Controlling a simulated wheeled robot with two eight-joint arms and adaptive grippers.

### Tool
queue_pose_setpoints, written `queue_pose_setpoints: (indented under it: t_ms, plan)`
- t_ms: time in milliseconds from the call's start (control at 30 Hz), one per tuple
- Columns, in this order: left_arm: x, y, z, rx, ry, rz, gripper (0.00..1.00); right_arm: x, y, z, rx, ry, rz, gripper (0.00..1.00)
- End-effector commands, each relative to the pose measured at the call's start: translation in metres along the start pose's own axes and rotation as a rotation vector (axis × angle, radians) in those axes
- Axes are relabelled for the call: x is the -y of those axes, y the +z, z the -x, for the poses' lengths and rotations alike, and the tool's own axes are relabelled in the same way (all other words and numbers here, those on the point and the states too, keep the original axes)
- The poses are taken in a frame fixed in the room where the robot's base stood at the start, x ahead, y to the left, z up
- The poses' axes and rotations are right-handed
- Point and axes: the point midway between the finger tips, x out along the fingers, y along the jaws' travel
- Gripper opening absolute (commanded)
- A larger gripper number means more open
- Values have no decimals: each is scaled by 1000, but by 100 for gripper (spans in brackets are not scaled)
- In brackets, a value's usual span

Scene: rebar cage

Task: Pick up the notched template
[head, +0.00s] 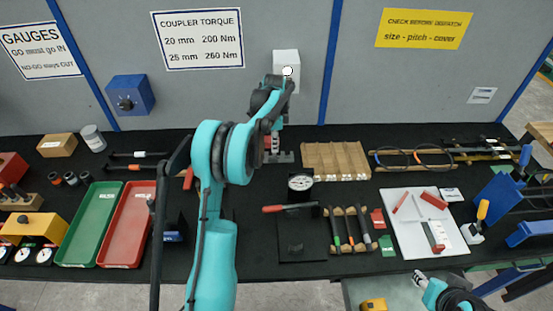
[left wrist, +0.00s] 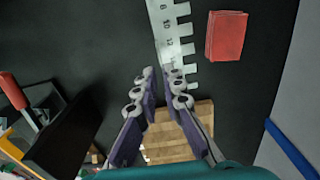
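The notched template is a pale grey metal strip with square teeth along one edge and numbers on its face. In the left wrist view the notched template (left wrist: 164,28) runs from the top edge down to my fingertips. In the head view a part of it (head: 284,157) shows beside my arm; the rest is hidden. My left gripper (left wrist: 159,74) is open, with a gap between its fingertips. Its right finger overlaps the strip's near end; I cannot tell whether they touch. In the head view my left gripper (head: 272,128) is mostly hidden. My right gripper (head: 420,279) is at the lower right, its fingers unclear.
A red block (left wrist: 226,36) lies beside the template's toothed edge. A slotted wooden block (head: 336,161) is right of the template. A gauge stand (head: 300,183) and a black press with a red handle (head: 290,208) stand nearer. Green (head: 88,226) and red (head: 128,225) trays lie left.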

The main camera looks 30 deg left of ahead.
Motion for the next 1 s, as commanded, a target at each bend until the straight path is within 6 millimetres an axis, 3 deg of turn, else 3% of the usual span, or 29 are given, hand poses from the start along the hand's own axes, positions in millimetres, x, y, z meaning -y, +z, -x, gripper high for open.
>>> queue_pose_setpoints:
  t_ms: [500,733,800,1000]
  plan:
    - [0,8,-66,-1,-2,1,9,0,15,-21,0,0,0,40]
    - [0,8,-68,-1,-2,1,9,0,14,-20,0,0,0,40]
    - [0,8,-68,-1,-2,1,0,0,14,-20,0,0,0,40]
    - [0,8,-67,-1,-2,2,0,0,14,-20,0,0,0,40]
